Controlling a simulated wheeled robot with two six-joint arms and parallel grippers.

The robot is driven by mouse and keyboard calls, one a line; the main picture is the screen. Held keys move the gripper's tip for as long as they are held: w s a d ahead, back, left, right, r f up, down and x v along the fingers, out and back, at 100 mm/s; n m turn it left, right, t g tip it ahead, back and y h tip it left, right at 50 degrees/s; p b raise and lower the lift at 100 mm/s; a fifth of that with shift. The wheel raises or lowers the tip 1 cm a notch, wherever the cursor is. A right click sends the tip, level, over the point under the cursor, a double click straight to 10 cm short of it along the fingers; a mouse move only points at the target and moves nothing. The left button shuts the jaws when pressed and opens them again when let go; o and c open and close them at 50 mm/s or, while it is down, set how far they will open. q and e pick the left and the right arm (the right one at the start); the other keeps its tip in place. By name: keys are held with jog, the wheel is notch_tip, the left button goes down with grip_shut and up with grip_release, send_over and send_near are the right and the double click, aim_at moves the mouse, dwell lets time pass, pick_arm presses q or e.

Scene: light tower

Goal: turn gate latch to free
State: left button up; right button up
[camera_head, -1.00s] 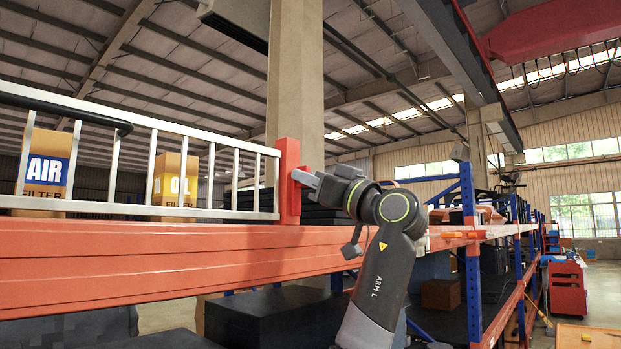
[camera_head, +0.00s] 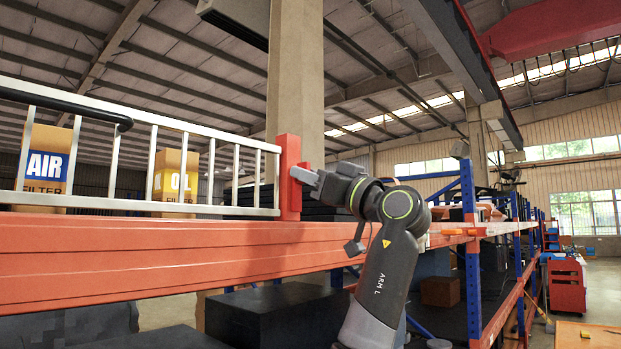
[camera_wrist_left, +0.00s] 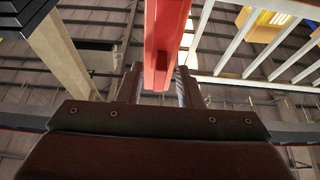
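The gate is a silver barred panel (camera_head: 237,174) on the left of the head view. Its right end meets a red post (camera_head: 289,180). A small red piece (camera_head: 305,164), which looks like the latch, shows at the post's right side, partly hidden by my gripper. My left gripper (camera_head: 303,176) points left with its fingertips at this piece and the post. In the left wrist view, the two fingers (camera_wrist_left: 158,88) stand apart, with red material (camera_wrist_left: 160,60) between them. Whether they press on it I cannot tell. My right gripper is not in view.
A long orange beam (camera_head: 150,262) runs below the gate. Boxes marked AIR (camera_head: 45,165) and OIL (camera_head: 176,181) stand behind the bars. A concrete column (camera_head: 295,75) rises behind the post. A blue rack upright (camera_head: 470,230) stands to the right of my arm.

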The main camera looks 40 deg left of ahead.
pick_arm(q)
jog(key=b+v, duration=0.6)
jog(key=v, duration=1.1)
jog(key=shift+w+f, duration=0.1)
jog(key=shift+f, duration=0.05)
